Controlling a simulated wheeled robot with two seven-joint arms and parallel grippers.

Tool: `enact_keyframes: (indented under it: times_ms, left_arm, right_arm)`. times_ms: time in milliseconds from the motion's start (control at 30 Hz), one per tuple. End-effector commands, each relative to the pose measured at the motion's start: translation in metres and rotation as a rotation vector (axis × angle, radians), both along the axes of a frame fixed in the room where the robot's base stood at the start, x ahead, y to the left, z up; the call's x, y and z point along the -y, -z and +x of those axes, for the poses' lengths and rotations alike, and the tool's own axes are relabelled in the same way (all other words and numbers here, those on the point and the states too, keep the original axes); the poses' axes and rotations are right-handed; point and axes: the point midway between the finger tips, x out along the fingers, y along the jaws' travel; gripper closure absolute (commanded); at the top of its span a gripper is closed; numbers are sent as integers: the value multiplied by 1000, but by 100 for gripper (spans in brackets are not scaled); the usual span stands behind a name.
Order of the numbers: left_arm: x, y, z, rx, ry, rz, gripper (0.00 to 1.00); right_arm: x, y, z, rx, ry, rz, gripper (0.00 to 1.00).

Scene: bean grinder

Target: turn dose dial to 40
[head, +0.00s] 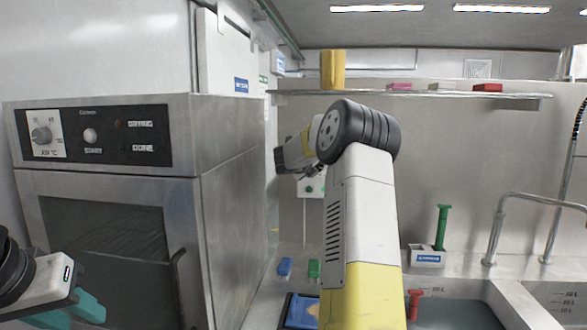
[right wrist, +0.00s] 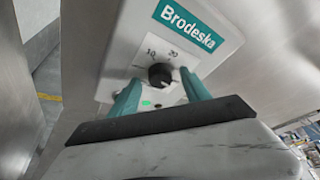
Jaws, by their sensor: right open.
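The dose dial (right wrist: 160,75) is a black round knob on a white plate, with a pale mark at its right side. The figures 10 and 20 show above it; other figures are hidden or too blurred to read. My right gripper (right wrist: 159,84) is open in the right wrist view, with one teal finger on each side of the dial. The right fingertip is very near the knob; I cannot tell if it touches. In the head view my right arm hides most of the dial's surroundings. My left gripper (head: 82,306) is at the lower left, away from the dial.
The Brodeska label (right wrist: 188,24) is above the dial and a green light (right wrist: 146,103) is below it. A steel oven (head: 110,190) fills the left of the head view. A sink (head: 455,312) and a green-handled tool (head: 441,228) are at the right.

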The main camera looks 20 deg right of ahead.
Motion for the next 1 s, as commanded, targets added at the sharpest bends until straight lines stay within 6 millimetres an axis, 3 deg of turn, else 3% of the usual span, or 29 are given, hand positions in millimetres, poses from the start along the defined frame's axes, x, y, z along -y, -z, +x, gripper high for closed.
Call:
enact_keyframes:
  times_ms: [433, 1000]
  left_arm:
    - [0, 0, 0, 0, 0, 0, 64]
    - [0, 0, 0, 0, 0, 0, 64]
  right_arm:
    - [-48, -19, -43, 0, -1, 0, 45]
    - [-52, -20, -48, 0, 0, 0, 45]
